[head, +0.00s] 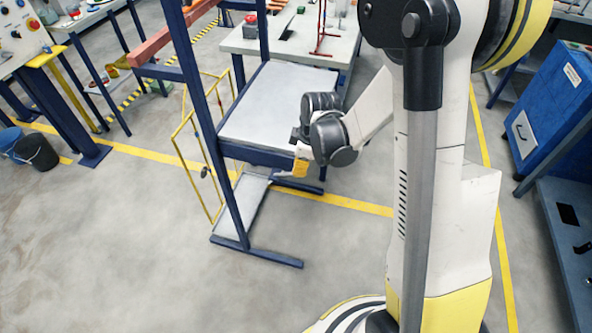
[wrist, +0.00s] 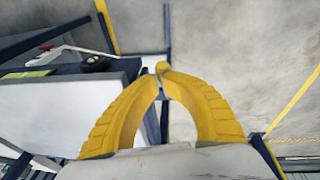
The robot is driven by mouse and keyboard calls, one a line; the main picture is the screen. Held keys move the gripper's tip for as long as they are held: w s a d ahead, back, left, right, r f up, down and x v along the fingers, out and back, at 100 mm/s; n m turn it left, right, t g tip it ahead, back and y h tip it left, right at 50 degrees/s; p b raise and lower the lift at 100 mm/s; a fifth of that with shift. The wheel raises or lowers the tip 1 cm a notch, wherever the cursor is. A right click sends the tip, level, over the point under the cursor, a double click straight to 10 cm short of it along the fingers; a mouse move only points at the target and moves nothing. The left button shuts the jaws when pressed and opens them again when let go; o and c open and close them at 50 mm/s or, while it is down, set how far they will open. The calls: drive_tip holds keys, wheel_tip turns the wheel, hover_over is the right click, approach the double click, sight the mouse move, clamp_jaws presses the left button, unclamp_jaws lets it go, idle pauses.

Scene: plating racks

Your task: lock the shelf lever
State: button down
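The blue-framed rack with a grey shelf (head: 275,105) stands in the middle of the head view. The shelf also shows at the left of the wrist view (wrist: 50,115). My gripper (head: 290,171) is at the shelf's front right corner. In the wrist view its two yellow curved fingers (wrist: 160,82) bow inward, and their tips come close together beside the shelf's edge. A small rounded yellow end (wrist: 162,67) shows right at the tips; I cannot tell whether it is gripped or a lever knob. No lever is clearly visible in the head view.
In the wrist view, a pale bar with red (wrist: 70,49) and a dark round part (wrist: 95,63) lie beyond the shelf edge. A white-topped table (head: 245,43) stands behind the rack. A blue cabinet (head: 550,100) is at right. The floor in front is clear.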

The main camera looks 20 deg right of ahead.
drive_tip(key=shift+s+d+f, duration=0.15)
drive_tip(key=shift+s, duration=0.1)
drive_tip(key=shift+w, duration=0.1)
